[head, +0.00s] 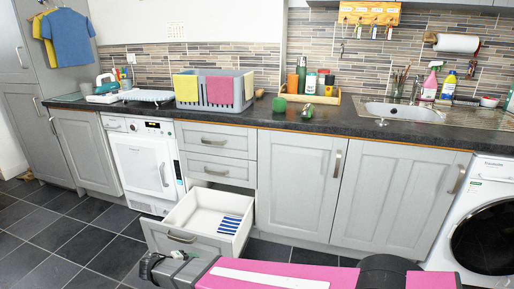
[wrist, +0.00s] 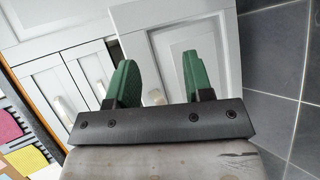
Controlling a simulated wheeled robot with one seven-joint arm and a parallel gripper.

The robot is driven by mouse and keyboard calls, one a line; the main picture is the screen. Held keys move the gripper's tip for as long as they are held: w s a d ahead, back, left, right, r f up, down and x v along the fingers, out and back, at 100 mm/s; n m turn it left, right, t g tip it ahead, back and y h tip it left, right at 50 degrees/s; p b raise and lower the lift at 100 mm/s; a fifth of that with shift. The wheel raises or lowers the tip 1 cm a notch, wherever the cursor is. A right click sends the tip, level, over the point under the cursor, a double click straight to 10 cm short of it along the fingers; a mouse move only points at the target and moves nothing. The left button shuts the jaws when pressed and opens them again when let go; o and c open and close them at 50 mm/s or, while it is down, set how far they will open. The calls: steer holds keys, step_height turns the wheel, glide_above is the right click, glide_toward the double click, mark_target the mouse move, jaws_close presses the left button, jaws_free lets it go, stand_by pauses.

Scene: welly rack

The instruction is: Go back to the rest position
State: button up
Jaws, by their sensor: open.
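My gripper (wrist: 156,72) shows in the wrist view with its two green fingers apart and nothing between them. It faces the grey cabinet fronts (wrist: 75,30). In the head view my pink arm crosses the bottom right, in front of the open drawer and the lower cabinets. The open drawer (head: 183,239) holds a blue-and-white striped cloth (head: 229,225).
The open drawer juts out over the dark tiled floor (head: 60,238). The counter (head: 335,118) carries a grey basket (head: 240,92) with yellow and pink cloths, a wooden tray of bottles and a sink (head: 400,112). A washing machine (head: 485,175) stands at right. Floor at left is clear.

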steer(key=w+d+r+m+g+y, duration=0.1)
steer(key=w+d+r+m+g, duration=0.2)
steer(key=d, duration=0.8)
steer(key=w+d+r+m+g+y, duration=0.15)
steer(key=w+d+g, duration=0.35)
steer(key=d, duration=0.7)
steer(key=d+r+m+y, duration=0.2)
steer(key=d+y, duration=0.1)
steer(key=d, duration=0.8)
steer(key=w+d+r+m+y, duration=0.1)
steer(key=d+r+m+y, duration=0.2)
steer(key=d, duration=0.8)
steer(key=shift+r+t+y, duration=0.3)
steer(key=shift+r+y, duration=0.05)
steer(key=shift+y, duration=0.1)
